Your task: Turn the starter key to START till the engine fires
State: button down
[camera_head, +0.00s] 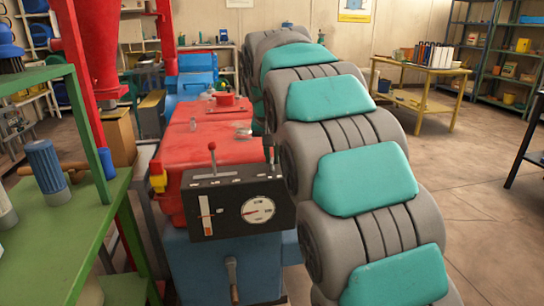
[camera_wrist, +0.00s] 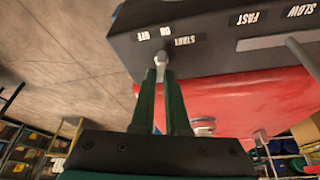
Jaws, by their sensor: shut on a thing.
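The black control panel (camera_head: 225,205) stands on the front of the blue and red machine, with a round dial and a tall gauge on its face. In the wrist view the panel (camera_wrist: 205,25) appears upside down, with the labels OFF, ON, START, FAST and SLOW. The starter key (camera_wrist: 161,60) is a small silver piece at the panel's edge near the ON and START labels. My gripper (camera_wrist: 162,75) has its green fingers shut on the key's end. The key's exact angle is unclear.
A red-knobbed lever (camera_head: 212,160) rises from the panel, left of my gripper. A crank handle (camera_head: 232,280) sits below the panel. A green bench (camera_head: 75,230) stands at left, a wooden table (camera_head: 425,70) at back right. The floor at right is open.

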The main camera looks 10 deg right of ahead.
aim_at(270, 175)
dwell(0.4)
jog(key=c, duration=0.9)
grip_release()
jog(key=v, duration=0.7)
jog(key=shift+s+a+r, duration=0.15)
jog(key=shift+r, duration=0.2)
jog(key=s+f+n+g, duration=0.1)
jog(key=s+f+g, duration=0.1)
jog(key=s+f, duration=0.6)
jog(key=s+f+n+g+y, duration=0.1)
jog(key=s+f, duration=0.8)
jog(key=s, duration=1)
jog(key=s+d+f+n+g, duration=0.1)
jog(key=s+f+g, duration=0.2)
jog(key=s+f, duration=0.6)
jog(key=shift+s+f+n, duration=0.1)
jog(key=shift+s+n, duration=0.1)
jog(key=shift+s, duration=1.2)
jog(key=shift+s+f+n, duration=0.1)
jog(key=shift+s+n, duration=0.1)
jog(key=shift+s, duration=1.2)
